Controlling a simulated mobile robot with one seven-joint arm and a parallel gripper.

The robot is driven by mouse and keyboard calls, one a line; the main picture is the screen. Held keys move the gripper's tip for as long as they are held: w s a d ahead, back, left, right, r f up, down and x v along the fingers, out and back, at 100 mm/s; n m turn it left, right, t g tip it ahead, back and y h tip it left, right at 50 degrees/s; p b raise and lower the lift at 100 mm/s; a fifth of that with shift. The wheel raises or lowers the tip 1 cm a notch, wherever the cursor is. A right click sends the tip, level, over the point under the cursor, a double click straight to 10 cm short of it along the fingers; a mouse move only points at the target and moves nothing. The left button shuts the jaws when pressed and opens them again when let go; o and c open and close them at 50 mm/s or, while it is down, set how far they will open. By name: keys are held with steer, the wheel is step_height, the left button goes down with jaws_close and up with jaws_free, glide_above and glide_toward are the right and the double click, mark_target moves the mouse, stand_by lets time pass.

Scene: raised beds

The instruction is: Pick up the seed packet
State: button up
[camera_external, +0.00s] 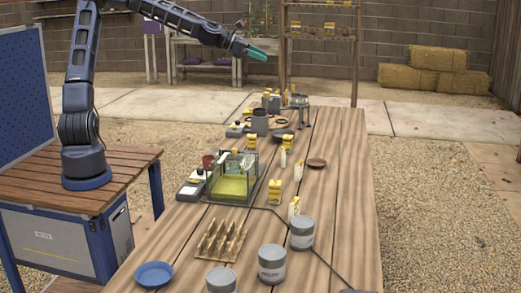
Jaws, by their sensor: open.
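My gripper (258,55) has teal fingers and is high in the air above the far end of the long wooden table (335,200), well apart from everything on it. It is open, and nothing shows between its fingers. Several small yellow-and-white items that look like packets or cartons stand on the table. One yellow item (274,192) stands upright near the middle, and a pale one with a yellow top (294,208) is just in front of it. I cannot tell which of these is the seed packet, as their labels are too small to read.
A glass-sided box with a yellow-green floor (232,187) stands at the table's left edge. Several grey cans (271,264), a blue bowl (153,274) and a wooden peg rack (220,241) crowd the near end. A dark cable crosses the table. The right side is mostly clear.

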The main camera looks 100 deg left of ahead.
steer(key=a, duration=0.1)
glide_toward(285, 156)
steer(key=a, duration=0.1)
steer(key=s+a+f, duration=0.1)
steer(key=a, duration=0.1)
steer(key=shift+s+a+f+n, duration=0.15)
steer(key=shift+s+n, duration=0.05)
steer(key=shift+n, duration=0.1)
steer(key=shift+w+f, duration=0.2)
steer(key=shift+f, duration=0.05)
steer(key=x, duration=0.5)
steer(key=shift+a+r, duration=0.1)
steer(key=shift+d+x, duration=0.15)
steer(key=shift+x, duration=1.15)
steer(key=shift+d+x, duration=0.15)
steer(key=shift+x, duration=1.2)
steer(key=shift+w+r, duration=0.1)
steer(key=shift+r, duration=0.05)
steer(key=c, duration=1.1)
